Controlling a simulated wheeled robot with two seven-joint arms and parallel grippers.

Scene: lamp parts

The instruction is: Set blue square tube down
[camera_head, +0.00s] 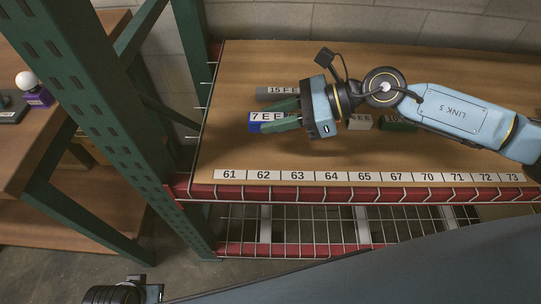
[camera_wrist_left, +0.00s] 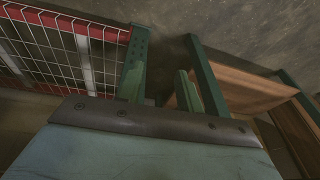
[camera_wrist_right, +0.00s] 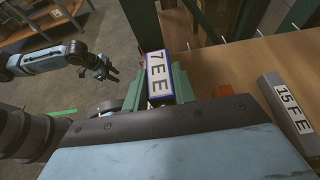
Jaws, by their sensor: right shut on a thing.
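The blue square tube (camera_head: 268,121) has a white label reading 7EE and is at the left part of the wooden shelf. My right gripper (camera_head: 270,116) is shut on it, with a green finger on either side. The tube (camera_wrist_right: 158,76) also shows between the fingers in the right wrist view, label facing the camera. Whether its underside touches the shelf cannot be told. My left gripper (camera_wrist_right: 108,70) is away from the shelf, over the floor. Its fingers look apart and empty in the left wrist view (camera_wrist_left: 162,85).
A grey tube (camera_head: 276,93) labelled 15 lies behind the blue one. Numbered labels line the shelf's red front edge (camera_head: 340,193). A green rack post (camera_head: 140,120) stands left.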

